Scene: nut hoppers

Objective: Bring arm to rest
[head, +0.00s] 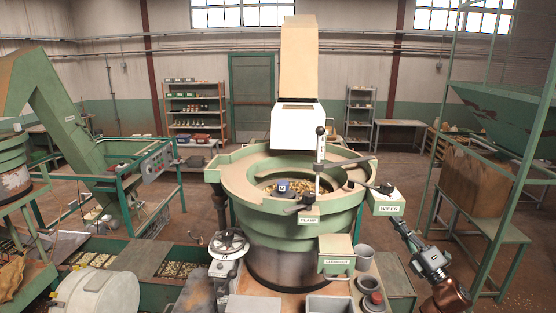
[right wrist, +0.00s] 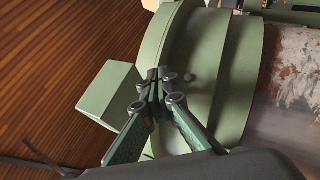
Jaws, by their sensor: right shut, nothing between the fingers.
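My right arm (head: 452,299) comes in at the lower right of the head view. Its gripper (head: 402,226) points up and left, to the right of the green bowl hopper (head: 285,220) and just below the box labelled "wiper" (head: 386,202). In the right wrist view the gripper (right wrist: 160,78) is shut and empty, its fingertips in front of the hopper's green wall (right wrist: 195,60). A pale green box (right wrist: 110,95) shows beside the fingers. I cannot tell whether the fingertips touch the wall. My left gripper is not in view.
A clamp post (head: 320,160) with a black knob rises over the bowl. A handwheel (head: 228,245), an "overshoot" box (head: 336,255) and grey cups (head: 364,256) stand at the front. A green frame (head: 487,215) stands at the right, with open floor between.

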